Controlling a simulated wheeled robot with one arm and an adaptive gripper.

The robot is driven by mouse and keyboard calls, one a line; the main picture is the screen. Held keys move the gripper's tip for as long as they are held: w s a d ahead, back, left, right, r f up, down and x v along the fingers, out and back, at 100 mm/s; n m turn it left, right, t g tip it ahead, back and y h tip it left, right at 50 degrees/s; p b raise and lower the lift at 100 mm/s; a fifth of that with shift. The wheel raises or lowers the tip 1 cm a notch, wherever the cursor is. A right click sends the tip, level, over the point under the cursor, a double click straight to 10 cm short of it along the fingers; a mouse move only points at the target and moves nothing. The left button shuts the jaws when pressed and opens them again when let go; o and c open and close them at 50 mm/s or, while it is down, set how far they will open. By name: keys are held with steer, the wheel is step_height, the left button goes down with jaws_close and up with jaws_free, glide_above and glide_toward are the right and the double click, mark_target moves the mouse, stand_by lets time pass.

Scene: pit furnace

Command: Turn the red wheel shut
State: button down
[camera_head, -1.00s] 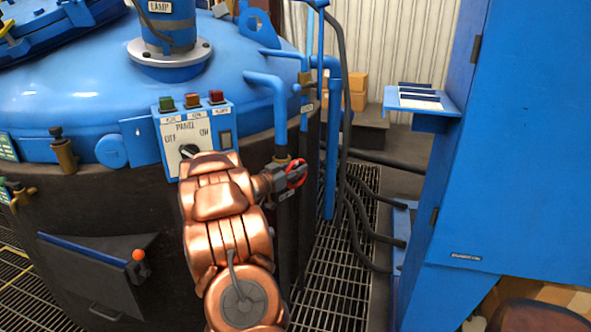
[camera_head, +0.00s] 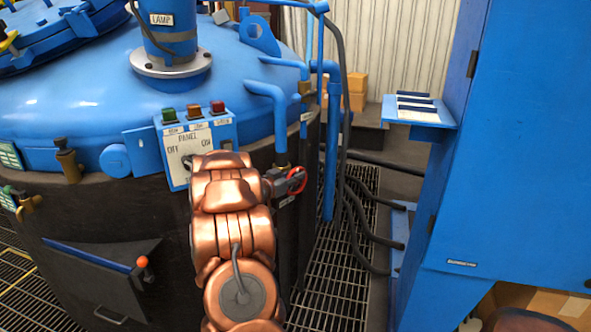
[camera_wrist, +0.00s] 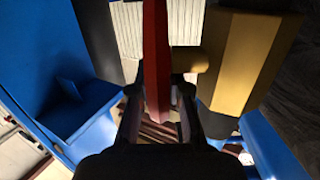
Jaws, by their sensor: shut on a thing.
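The red wheel (camera_head: 297,181) is on the side of the dark vessel, at the foot of a blue pipe, right of the panel. My gripper (camera_head: 285,183) reaches it from the left, past my copper arm. In the wrist view the red wheel (camera_wrist: 156,60) shows as an upright red bar, its rim seen edge-on. The fingers of my gripper (camera_wrist: 160,105) stand on either side of it, shut on the rim. A brass fitting (camera_wrist: 245,60) is just right of the wheel in that view. Part of the wheel is hidden behind the gripper in the head view.
The control panel (camera_head: 200,145) with coloured lamps and a knob is left of the wheel. A blue pipe (camera_head: 276,115) rises above the wheel. Black hoses (camera_head: 355,215) hang to the right over floor grating. A blue cabinet (camera_head: 515,140) stands far right.

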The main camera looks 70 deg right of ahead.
steer(key=shift+r+p, duration=0.15)
steer(key=shift+p, duration=0.9)
steer(key=c, duration=1.1)
jaws_free()
steer(key=v, duration=1.2)
steer(key=shift+d+r, duration=0.1)
steer(key=shift+r, duration=0.05)
